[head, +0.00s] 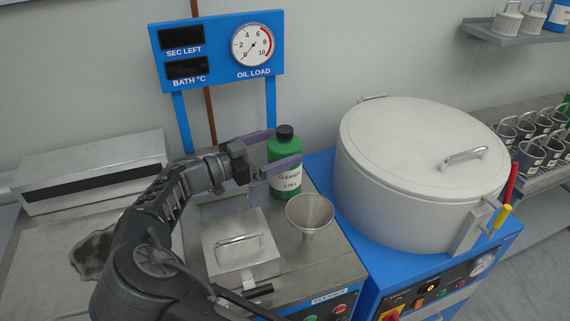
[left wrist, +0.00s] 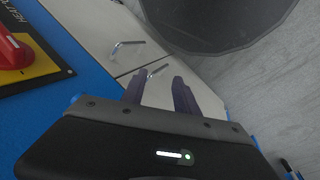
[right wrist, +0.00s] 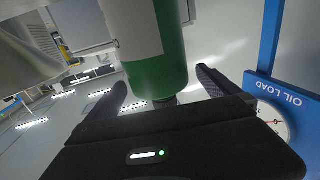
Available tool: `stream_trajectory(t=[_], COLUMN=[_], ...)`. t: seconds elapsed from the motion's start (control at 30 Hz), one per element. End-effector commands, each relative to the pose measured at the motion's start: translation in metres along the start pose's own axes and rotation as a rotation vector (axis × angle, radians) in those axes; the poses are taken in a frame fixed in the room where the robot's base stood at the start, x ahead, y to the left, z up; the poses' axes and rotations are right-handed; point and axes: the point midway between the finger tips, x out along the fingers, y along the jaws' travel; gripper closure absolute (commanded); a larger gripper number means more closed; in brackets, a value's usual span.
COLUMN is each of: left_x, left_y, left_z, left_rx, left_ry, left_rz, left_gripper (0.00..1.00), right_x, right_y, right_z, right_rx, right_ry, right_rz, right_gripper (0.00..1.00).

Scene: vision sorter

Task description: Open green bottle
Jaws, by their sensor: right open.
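The green bottle (head: 285,178), with a white "CLEANER 0.75 L" label and a black cap (head: 285,132), stands upright on the steel-topped cleaner unit. My right gripper (head: 284,148) is open at the bottle's upper part, its fingers either side of it just below the cap. In the right wrist view the bottle (right wrist: 158,78) appears upside down between the spread fingers (right wrist: 163,88), its cap end partly hidden by the gripper body; contact cannot be told. My left gripper (left wrist: 158,92) shows only in the left wrist view, open and empty.
A metal funnel (head: 310,213) and a handled square lid (head: 238,243) are in front of the bottle. A large lidded pot (head: 420,170) stands to the right on a blue unit. A gauge panel (head: 217,52) rises behind. Several metal cups (head: 530,153) sit at far right.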

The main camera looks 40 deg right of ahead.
Motion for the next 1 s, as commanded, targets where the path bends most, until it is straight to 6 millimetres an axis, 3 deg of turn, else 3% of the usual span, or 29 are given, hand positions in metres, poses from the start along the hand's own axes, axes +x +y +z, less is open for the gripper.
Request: stream_trajectory(t=[0.27, 0.63, 1.0], left_x=[-0.002, -0.021, -0.02], left_y=[0.001, 0.006, 0.006], left_z=[0.0, 0.003, 0.003], left_rx=[-0.001, -0.005, -0.006], left_ry=[-0.001, -0.006, -0.007], left_rz=[-0.001, -0.007, -0.008], left_gripper=[0.64, 0.64, 0.64], right_x=[0.003, 0.048, 0.051], right_y=[0.0, 0.001, 0.001], right_z=[-0.001, 0.0, 0.002], right_rx=[0.0, -0.001, 0.0], right_ry=[0.0, 0.0, 0.0], right_rz=[0.001, 0.001, -0.001], right_gripper=[0.0, 0.0, 0.0])
